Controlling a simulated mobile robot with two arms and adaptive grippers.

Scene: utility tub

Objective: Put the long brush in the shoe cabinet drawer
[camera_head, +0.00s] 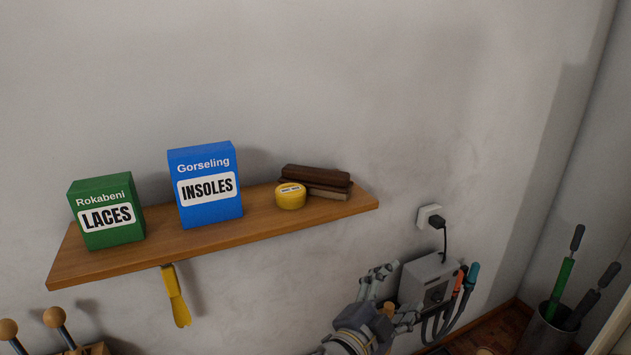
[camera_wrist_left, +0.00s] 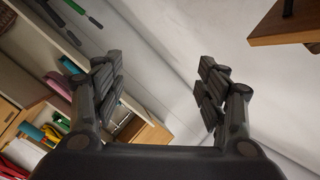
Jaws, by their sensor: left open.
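Two long dark brown brush-like pieces (camera_head: 316,174) lie stacked at the right end of the wooden wall shelf (camera_head: 160,258); pale bristles show under the lower one. I cannot tell which one is the long brush. My left gripper (camera_head: 396,292) is open and empty, below and to the right of the shelf's right end, in front of a grey wall box. The left wrist view shows its two fingers (camera_wrist_left: 160,72) spread with nothing between them. The shoe cabinet drawer cannot be made out for sure. My right gripper is not in view.
A yellow tin (camera_head: 290,196) touches or nearly touches the brushes. A blue insoles box (camera_head: 207,212) and a green laces box (camera_head: 112,238) stand farther left. A yellow shoehorn (camera_head: 177,300) hangs below. The grey box (camera_head: 428,280) has hoses; an umbrella stand (camera_head: 545,333) is at right.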

